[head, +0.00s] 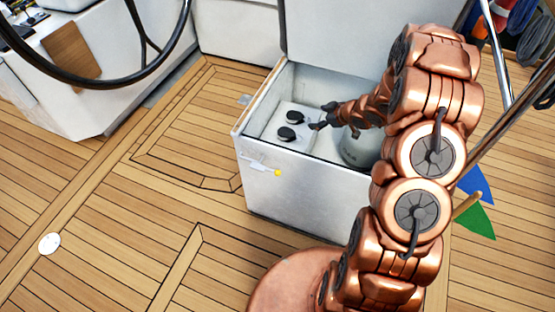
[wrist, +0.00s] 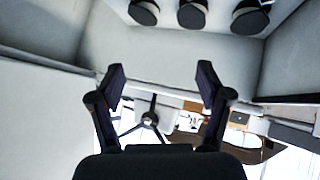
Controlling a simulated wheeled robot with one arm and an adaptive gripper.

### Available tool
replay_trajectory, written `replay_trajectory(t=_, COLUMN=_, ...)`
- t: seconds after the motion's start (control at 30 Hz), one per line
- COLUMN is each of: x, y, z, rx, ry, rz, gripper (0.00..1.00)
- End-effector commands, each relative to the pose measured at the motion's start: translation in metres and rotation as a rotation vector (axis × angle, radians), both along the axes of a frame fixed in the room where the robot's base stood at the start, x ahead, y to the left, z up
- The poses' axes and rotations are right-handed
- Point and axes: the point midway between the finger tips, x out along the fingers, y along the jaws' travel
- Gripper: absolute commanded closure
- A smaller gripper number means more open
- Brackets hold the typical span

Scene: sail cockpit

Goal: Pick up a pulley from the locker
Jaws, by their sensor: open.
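The locker (head: 300,185) is a white box with its lid raised. Inside, dark round pulleys (head: 285,133) sit on a white raised block at the left; a second one (head: 294,117) is just behind. My gripper (head: 316,122) is inside the locker opening, just right of these pulleys; its fingers are small and dark there. In the wrist view, three pulleys (wrist: 192,14) line the top edge, partly cut off.
A grey cylinder (head: 358,150) stands in the locker's right part, partly hidden by my arm. The locker's walls and raised lid (head: 330,40) bound the space. A black steering wheel (head: 150,75) is at upper left.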

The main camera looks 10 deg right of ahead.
Motion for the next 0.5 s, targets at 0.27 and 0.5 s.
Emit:
replay_trajectory(t=0.27, x=-0.031, y=0.044, z=-0.09, rx=0.266, ry=-0.063, rz=0.182, gripper=0.23)
replay_trajectory(t=0.5, x=-0.058, y=0.071, z=-0.115, rx=0.435, ry=-0.1, rz=0.271, gripper=0.23)
